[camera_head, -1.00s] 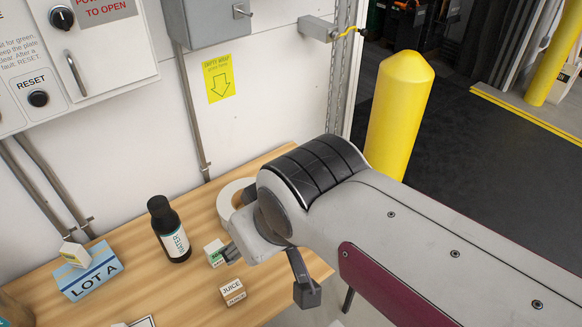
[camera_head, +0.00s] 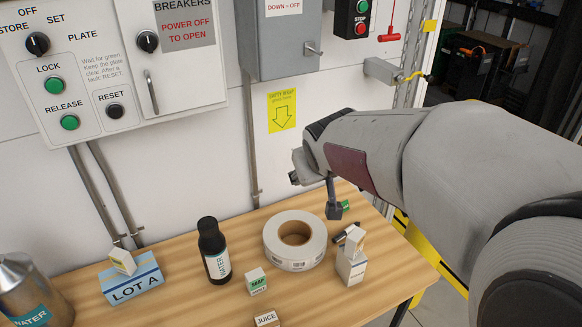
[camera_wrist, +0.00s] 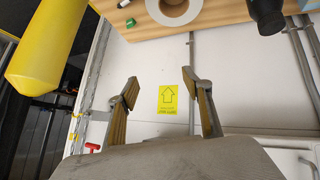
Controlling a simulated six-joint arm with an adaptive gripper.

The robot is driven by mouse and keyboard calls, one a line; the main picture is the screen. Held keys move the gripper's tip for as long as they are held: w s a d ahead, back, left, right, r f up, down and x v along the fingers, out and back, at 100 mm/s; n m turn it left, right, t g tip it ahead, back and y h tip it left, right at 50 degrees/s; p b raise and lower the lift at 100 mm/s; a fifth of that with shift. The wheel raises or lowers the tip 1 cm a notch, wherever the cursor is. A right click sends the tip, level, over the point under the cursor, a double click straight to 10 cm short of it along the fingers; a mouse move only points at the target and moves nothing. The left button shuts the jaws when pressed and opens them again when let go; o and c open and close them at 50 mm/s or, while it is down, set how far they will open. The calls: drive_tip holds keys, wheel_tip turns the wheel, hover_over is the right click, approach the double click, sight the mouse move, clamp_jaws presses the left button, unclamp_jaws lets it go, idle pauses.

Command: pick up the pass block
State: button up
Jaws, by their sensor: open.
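My gripper (camera_head: 316,196) is open and empty, held above the back of the table near the wall; its two fingers also show in the wrist view (camera_wrist: 161,86). No block is clearly labelled "pass", so I cannot tell which is the pass block. A small white-and-green block (camera_head: 256,281) with partly readable text stands in front of the tape roll (camera_head: 295,240). A small green thing (camera_head: 345,205) lies behind the tape and shows in the wrist view (camera_wrist: 130,22).
A black water bottle (camera_head: 213,250) stands left of the tape. A white carton (camera_head: 350,268) with a tilted piece on top (camera_head: 355,240) stands to its right, beside a black marker (camera_head: 345,232). Control boxes hang on the wall.

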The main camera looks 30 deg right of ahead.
drive_tip(key=w+d+f+t, duration=0.2)
drive_tip(key=w+d+f, duration=1.2)
drive_tip(key=d, duration=0.4)
drive_tip(key=d+f+t+y, duration=0.1)
drive_tip(key=d+f, duration=0.1)
drive_tip(key=f, duration=0.4)
drive_tip(key=d+f+y, duration=0.1)
drive_tip(key=d+f, duration=0.1)
drive_tip(key=f, duration=0.5)
drive_tip(key=d+f+n+t+y, duration=0.1)
drive_tip(key=d+f, duration=0.2)
drive_tip(key=f, duration=0.4)
drive_tip(key=shift+t+y, duration=0.3)
drive_tip(key=shift+s+f, duration=0.15)
drive_tip(key=shift+f, duration=0.3)
drive_tip(key=shift+x, duration=1.3)
